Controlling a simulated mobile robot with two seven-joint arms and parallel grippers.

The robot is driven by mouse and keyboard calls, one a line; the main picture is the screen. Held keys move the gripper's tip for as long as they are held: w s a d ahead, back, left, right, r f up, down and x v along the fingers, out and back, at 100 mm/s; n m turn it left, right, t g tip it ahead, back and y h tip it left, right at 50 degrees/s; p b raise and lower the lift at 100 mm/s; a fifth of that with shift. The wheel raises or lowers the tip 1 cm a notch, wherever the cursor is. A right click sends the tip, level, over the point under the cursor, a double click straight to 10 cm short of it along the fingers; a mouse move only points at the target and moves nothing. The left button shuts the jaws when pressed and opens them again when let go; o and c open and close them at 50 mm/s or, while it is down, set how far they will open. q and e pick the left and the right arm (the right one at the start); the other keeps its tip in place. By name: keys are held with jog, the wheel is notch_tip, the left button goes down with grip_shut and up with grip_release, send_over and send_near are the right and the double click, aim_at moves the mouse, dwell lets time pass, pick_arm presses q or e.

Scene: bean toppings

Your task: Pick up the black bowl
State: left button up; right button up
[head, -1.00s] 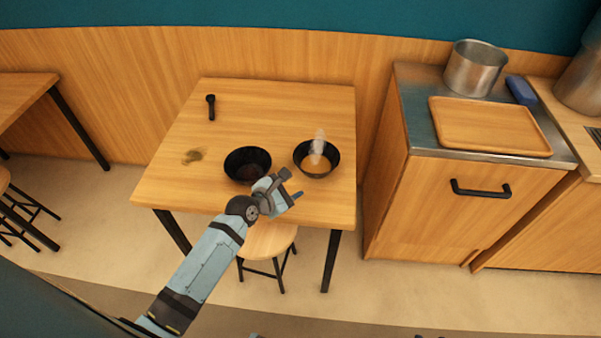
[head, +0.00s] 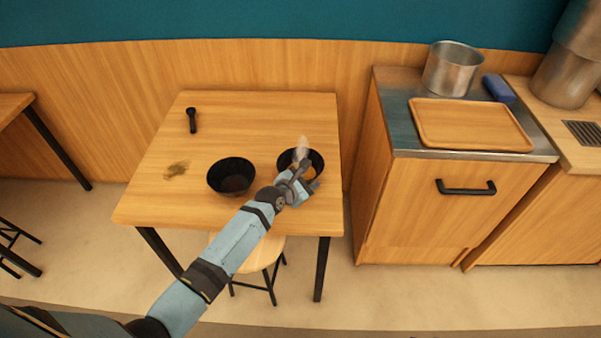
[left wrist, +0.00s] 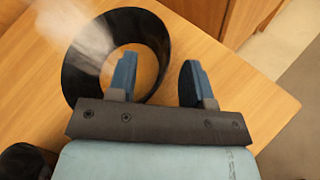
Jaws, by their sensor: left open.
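Two black bowls are on the wooden table. The left black bowl (head: 231,176) has dark contents and nothing over it. The right black bowl (head: 317,158) holds something orange-brown and gives off pale steam; my left gripper (head: 303,181) covers its front part in the head view. In the left wrist view the steaming bowl (left wrist: 72,77) is at upper left. The blue fingers of my left gripper (left wrist: 157,78) are apart; one overlaps the bowl's near right rim, the other is outside it. I cannot tell whether they touch. My right gripper is not in view.
The wooden table (head: 260,115) also carries a dark shaker-like object (head: 192,120) and a small greenish-brown scatter (head: 177,169). A stool (head: 262,252) stands at the front. To the right, a counter holds a metal pot (head: 451,68), a wooden tray (head: 470,123) and a blue item (head: 498,88).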

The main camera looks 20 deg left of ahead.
pick_arm(q)
jog(key=shift+w+d+f, duration=0.15)
jog(key=shift+w+f, duration=0.05)
jog(key=shift+w, duration=0.2)
jog(key=shift+c, duration=0.2)
grip_shut()
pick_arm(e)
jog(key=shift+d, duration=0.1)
pick_arm(q)
jog(key=shift+r, duration=0.1)
